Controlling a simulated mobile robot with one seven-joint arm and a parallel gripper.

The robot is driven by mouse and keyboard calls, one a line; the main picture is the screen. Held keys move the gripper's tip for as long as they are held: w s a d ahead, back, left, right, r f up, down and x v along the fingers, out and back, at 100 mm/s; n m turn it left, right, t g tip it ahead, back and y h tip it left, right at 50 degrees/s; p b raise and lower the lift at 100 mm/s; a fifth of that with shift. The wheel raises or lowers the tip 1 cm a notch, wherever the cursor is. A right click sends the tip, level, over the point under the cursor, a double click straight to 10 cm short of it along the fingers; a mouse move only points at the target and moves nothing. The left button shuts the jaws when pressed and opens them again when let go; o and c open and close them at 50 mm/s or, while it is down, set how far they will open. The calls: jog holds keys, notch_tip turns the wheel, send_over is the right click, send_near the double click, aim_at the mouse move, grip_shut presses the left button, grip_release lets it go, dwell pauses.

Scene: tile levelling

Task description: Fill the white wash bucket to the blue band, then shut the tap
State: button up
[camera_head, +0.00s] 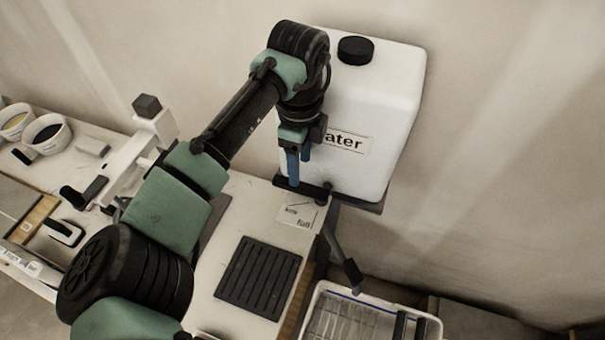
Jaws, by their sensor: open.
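The white wash bucket (376,298) stands low at the bottom right, cut off by the picture edge. A thin blue band (345,294) shows on its inner wall. A grid shows inside; I cannot make out a water level. A white container (385,100) labelled "water" with a black cap stands against the wall. A dark bar (308,187) lies at its foot, and a dark spout-like piece (352,270) hangs above the bucket; I cannot tell the tap's setting. My gripper (293,180) is open, blue fingers pointing down just above or at the bar. Contact is unclear.
A black ribbed mat (258,277) and a card reading "full" (299,217) lie on the bench. Two white tubs (47,134) and a trowel-like tool (63,232) are at the left. My arm crosses the middle of the view.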

aim_at(300, 185)
jog(key=shift+f+p, duration=0.7)
jog(key=shift+f, duration=2.4)
jog(key=shift+c, duration=0.3)
grip_shut()
jog(key=shift+w, duration=0.1)
